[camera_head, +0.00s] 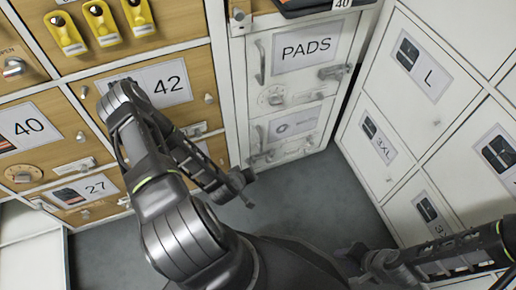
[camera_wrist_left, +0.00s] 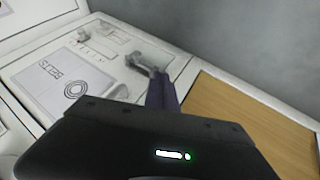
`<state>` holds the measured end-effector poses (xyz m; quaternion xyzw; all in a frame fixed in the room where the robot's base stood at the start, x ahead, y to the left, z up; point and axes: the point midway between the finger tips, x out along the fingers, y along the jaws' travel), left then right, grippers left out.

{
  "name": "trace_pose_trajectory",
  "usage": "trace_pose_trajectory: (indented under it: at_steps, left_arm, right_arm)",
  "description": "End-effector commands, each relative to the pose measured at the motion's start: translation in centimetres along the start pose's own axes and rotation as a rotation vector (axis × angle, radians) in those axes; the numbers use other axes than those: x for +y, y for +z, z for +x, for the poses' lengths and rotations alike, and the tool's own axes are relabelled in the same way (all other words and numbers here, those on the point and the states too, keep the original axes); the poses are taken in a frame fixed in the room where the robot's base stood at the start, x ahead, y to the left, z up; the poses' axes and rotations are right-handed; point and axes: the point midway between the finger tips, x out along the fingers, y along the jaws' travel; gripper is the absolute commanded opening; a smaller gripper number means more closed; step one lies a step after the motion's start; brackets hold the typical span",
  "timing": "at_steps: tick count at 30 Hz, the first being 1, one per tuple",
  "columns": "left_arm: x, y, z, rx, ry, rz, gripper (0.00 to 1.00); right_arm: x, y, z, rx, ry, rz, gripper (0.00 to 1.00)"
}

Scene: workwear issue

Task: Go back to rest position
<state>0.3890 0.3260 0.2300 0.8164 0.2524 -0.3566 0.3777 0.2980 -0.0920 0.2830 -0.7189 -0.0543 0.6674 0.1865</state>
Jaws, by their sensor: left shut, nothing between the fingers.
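My left arm reaches up from the bottom of the head view and bends back down. Its gripper (camera_head: 240,186) is over the grey floor, in front of the white cabinet's lower part. In the left wrist view the left gripper's fingers (camera_wrist_left: 160,92) are together and empty, near the dark handle of the drawer labelled BELTS (camera_wrist_left: 70,88). I cannot tell whether they touch it. My right gripper (camera_head: 370,265) is low at the bottom right of the head view, with its arm running to the right edge. Its fingers are too unclear to read.
A white cabinet with a PADS door (camera_head: 306,48) stands in the middle. White size-labelled lockers (camera_head: 425,80) stand right. Grey floor (camera_head: 310,200) between them is clear.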

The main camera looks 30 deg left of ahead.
Motion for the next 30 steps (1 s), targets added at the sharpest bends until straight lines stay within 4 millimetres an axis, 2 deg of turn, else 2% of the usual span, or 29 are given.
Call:
trace_pose_trajectory:
  at_steps: [7, 11, 14, 18, 21, 24, 30]
  left_arm:
    - [0.1, 0.1, 0.0, -0.002, 0.001, 0.002, 0.0]
    - [1.2, 1.0, -0.2, -0.038, 0.019, 0.027, 0.0]
    - [3.2, 3.1, -0.6, -0.11, 0.047, 0.079, 0.0]
    - [7.0, 8.1, -2.6, -0.281, 0.099, 0.209, 0.0]
    - [8.9, 11.7, -4.8, -0.411, 0.119, 0.317, 0.0]
    - [9.8, 14.6, -7.0, -0.517, 0.123, 0.411, 0.0]
    - [10.2, 18.3, -10.9, -0.668, 0.106, 0.561, 0.0]
  right_arm:
    - [0.0, 0.0, 0.0, 0.0, 0.0, 0.0, 0.36]
    - [0.0, 0.0, 0.0, 0.0, 0.0, 0.0, 0.36]
    - [0.0, 0.0, 0.0, 0.0, 0.0, 0.0, 0.36]
    - [0.0, 0.0, 0.0, 0.0, 0.0, 0.0, 0.36]
    - [0.0, 0.0, 0.0, 0.0, 0.0, 0.0, 0.36]
    - [0.0, 0.0, 0.0, 0.001, 0.0, 0.0, 0.36]
    - [0.0, 0.0, 0.0, 0.0, 0.0, 0.0, 0.36]
